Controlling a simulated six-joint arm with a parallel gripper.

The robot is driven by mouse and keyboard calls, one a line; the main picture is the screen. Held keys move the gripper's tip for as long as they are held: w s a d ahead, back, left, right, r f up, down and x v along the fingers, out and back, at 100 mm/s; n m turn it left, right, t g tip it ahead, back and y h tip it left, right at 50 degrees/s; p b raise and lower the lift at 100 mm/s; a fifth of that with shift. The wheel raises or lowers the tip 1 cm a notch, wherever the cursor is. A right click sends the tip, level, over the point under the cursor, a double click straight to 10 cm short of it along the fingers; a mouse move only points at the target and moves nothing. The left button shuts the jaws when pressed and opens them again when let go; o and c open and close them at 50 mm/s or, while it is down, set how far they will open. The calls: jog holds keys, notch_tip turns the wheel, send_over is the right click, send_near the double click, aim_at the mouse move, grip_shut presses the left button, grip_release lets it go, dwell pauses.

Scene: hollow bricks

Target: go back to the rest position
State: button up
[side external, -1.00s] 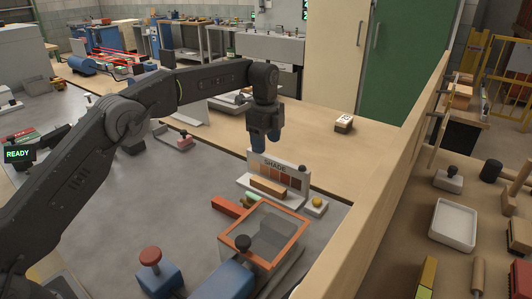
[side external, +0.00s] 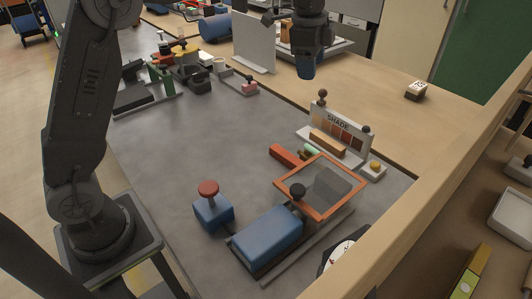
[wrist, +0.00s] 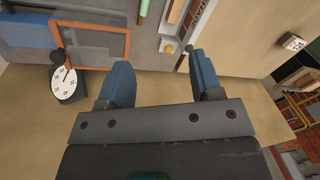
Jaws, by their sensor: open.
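My gripper (side external: 306,68) hangs pointing down, high at the top of the side view, up and left of the SHADE board. In the wrist view its two blue fingers (wrist: 160,75) stand wide apart. Nothing is held between them. The SHADE board (side external: 340,128) has a row of brown and orange swatches, and a tan brick (side external: 327,143) lies along its front. A red brick (side external: 287,156) and a small green piece (side external: 310,150) lie beside it.
An orange-framed tray (side external: 285,187), a blue block (side external: 268,235), a red-knobbed blue block (side external: 212,211) and a white dial (side external: 345,251) occupy the near bench. A wooden ledge (side external: 420,225) runs along the right. The grey bench middle (side external: 200,140) is clear.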

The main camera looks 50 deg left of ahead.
jog(key=s+a+r+n+t, duration=0.1)
jog(key=s+r+n, duration=0.15)
jog(key=s, duration=0.55)
jog(key=s+r+n+t, duration=0.1)
jog(key=s+n, duration=0.3)
jog(key=s, duration=0.5)
jog(key=s+f+n+t, duration=0.1)
jog(key=s+f+n, duration=0.5)
jog(key=s, duration=0.7)
jog(key=shift+s+a+f+t, duration=0.2)
jog(key=shift+a+f+t, duration=0.1)
jog(key=shift+a+f, duration=0.2)
